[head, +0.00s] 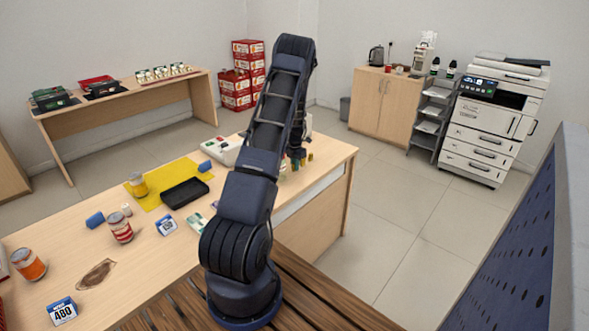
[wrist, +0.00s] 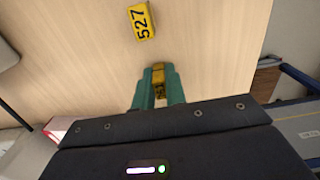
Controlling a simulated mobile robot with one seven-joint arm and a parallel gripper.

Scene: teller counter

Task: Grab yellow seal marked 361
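In the wrist view, my gripper (wrist: 157,88) has its two teal fingers close together on either side of a yellow seal (wrist: 158,75). The fingers appear shut on it. Dark marks show on this seal, but its number is partly hidden and I cannot read it.
The wooden counter (head: 150,262) holds a yellow mat (head: 147,197), a black tray (head: 184,193), several cans and a card marked 400 (head: 63,312). A white device (head: 222,150) stands left of my arm. Bare counter surrounds the 527 seal.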

